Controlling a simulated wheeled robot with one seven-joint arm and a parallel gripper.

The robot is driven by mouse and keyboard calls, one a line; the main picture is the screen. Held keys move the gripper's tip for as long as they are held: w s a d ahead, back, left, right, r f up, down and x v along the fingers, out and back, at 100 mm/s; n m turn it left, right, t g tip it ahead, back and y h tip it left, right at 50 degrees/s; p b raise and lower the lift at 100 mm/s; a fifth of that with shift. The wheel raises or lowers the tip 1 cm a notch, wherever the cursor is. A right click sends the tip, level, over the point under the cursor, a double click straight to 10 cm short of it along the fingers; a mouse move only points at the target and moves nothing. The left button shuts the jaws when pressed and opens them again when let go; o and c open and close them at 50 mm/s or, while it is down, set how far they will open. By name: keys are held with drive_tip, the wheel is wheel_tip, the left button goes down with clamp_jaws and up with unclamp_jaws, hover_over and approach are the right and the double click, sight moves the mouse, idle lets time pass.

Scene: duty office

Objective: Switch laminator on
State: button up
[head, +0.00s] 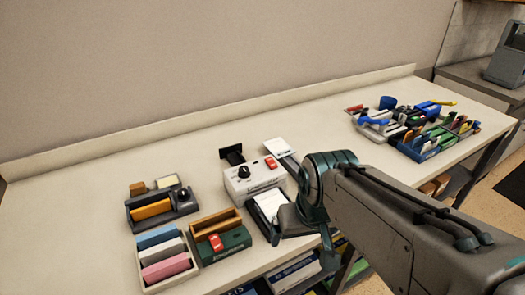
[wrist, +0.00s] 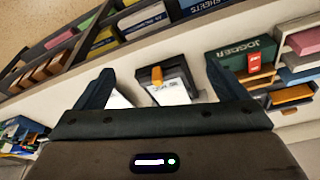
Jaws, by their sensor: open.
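The laminator (head: 255,180) appears to be the white box on the bench in the head view. It has a black knob (head: 244,172) and a red switch (head: 270,163) on top. I cannot make out its label or the switch's position. My gripper (wrist: 160,85) is open in the wrist view, its two dark fingers wide apart with nothing held between them. In the head view my arm's end is just right of and in front of the white box, and the fingers are partly hidden. I cannot clearly pick out the laminator in the wrist view.
A dark tray with white paper (head: 270,205) stands in front of the white box. A green jogger (head: 225,243) with a red switch is at its left; it also shows in the wrist view (wrist: 240,62). Organisers crowd the right; the bench's back strip is clear.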

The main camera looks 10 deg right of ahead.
clamp_jaws()
idle(0.3)
idle(1.5)
